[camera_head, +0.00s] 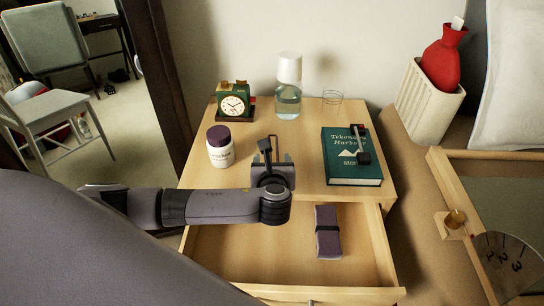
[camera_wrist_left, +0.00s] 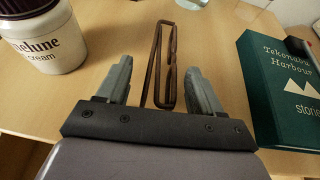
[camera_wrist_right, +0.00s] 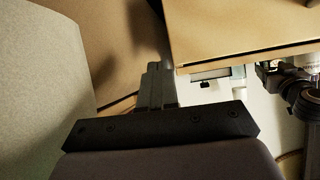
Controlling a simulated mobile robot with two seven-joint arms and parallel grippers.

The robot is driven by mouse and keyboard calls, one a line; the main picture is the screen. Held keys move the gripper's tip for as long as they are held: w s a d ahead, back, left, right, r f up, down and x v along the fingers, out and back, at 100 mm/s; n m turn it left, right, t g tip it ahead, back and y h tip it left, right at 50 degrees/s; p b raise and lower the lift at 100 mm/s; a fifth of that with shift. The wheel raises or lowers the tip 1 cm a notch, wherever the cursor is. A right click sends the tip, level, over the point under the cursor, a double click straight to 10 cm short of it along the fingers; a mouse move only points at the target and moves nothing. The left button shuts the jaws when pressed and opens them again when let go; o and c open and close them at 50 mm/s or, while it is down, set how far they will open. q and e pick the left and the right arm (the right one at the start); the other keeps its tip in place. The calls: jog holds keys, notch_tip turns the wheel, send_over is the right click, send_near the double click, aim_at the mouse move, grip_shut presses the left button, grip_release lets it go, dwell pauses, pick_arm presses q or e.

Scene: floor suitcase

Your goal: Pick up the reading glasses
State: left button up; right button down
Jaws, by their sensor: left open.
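The reading glasses (camera_wrist_left: 166,62) look like a folded, thin brown frame on the wooden nightstand top in the left wrist view. My left gripper (camera_wrist_left: 160,80) is open, with one finger on each side of the near end of the frame and gaps on both sides. In the head view this gripper (camera_head: 272,163) is over the front part of the nightstand top, and only a thin bit of the glasses (camera_head: 273,141) shows behind it. My right gripper (camera_wrist_right: 157,85) shows in its own wrist view with its fingers together and nothing visible between them.
A cream jar (camera_head: 220,152) stands left of the left gripper, a green book (camera_head: 345,172) with a dark object on top to the right. A clock (camera_head: 233,106) and bottle (camera_head: 288,102) stand behind. The open drawer (camera_head: 230,255) holds a purple case (camera_head: 327,240).

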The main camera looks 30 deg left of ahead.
pick_arm(q)
jog(key=c, duration=1)
jog(key=shift+c, duration=0.2)
jog(key=shift+r, duration=0.2)
